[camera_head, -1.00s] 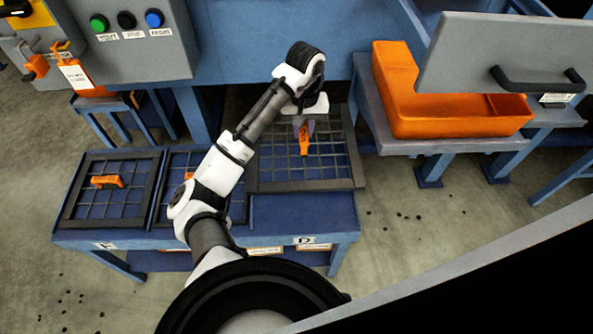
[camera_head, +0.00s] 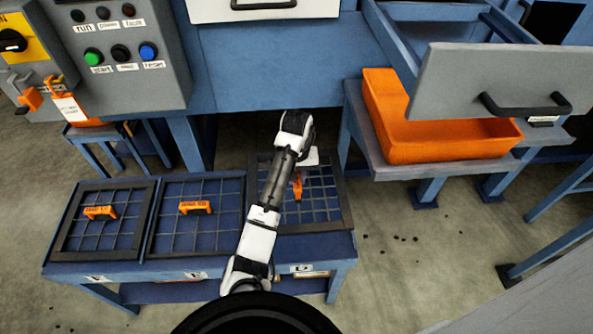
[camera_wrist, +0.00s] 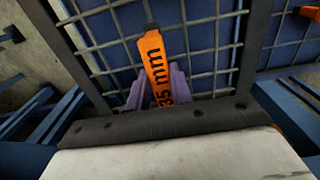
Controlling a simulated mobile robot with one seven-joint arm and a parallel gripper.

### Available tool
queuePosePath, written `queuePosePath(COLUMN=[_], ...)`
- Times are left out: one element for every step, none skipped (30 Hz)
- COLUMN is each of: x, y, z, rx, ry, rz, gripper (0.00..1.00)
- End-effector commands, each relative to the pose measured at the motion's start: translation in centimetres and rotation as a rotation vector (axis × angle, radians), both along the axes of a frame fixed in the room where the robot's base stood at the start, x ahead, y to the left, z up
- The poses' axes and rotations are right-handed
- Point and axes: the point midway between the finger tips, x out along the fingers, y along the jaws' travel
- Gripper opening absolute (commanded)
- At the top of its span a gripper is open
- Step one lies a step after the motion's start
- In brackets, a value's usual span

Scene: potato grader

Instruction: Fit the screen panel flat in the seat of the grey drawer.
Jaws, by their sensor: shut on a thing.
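My gripper (camera_wrist: 152,95) is shut on the orange handle of a screen panel, marked "35 mm" (camera_wrist: 155,60). Its purple fingers sit on both sides of the handle. In the head view the panel (camera_head: 325,188), a dark-framed wire grid, is over the right part of the blue bench; my arm covers part of it. I cannot tell whether it touches the bench. The grey drawer (camera_head: 450,82) sticks out at the upper right, with a black handle on its front. Only part of its inside shows, and its seat cannot be made out.
Two more screen panels with orange handles lie on the bench, one at the left (camera_head: 75,225) and one in the middle (camera_head: 170,222). An orange bin (camera_head: 440,152) stands under the grey drawer. A control box (camera_head: 120,85) is at the upper left. Floor right of the bench is open.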

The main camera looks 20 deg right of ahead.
Motion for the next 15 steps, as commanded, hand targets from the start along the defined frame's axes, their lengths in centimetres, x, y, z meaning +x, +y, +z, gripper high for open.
queuePosePath(x=[-0.2,-0.2,-0.3,-0.3,-0.3,-0.2,-0.2,-0.2,-0.2,-0.2,-0.2,-0.1,-0.1,-0.1,-0.1], y=[-0.1,0.0,0.1,0.1,0.0,0.1,0.1,0.1,0.1,0.2,0.2,0.3,0.3,0.3,0.3], z=[-0.5,-0.8,-1.3,-2.0,-2.6,-3.1,-3.4,-3.8,-4.1,-4.4,-4.6,-5.0,-5.2,-5.3,-5.4], rx=[-0.001,0.0,0.004,0.006,0.004,0.004,0.003,0.004,0.005,0.006,0.006,0.007,0.007,0.007,0.006], ry=[0.002,0.004,0.008,0.007,0.005,0.004,0.004,0.004,0.004,0.005,0.004,0.003,0.002,0.002,0.001], rz=[-0.001,0.0,0.0,-0.001,-0.002,-0.001,-0.001,-0.001,-0.001,0.0,-0.001,0.0,0.0,0.0,0.0], gripper=[0.0,0.0,0.0,0.0,0.0,0.0,0.0,0.0,0.0,0.0,0.0,0.0,0.0,0.0,0.0])
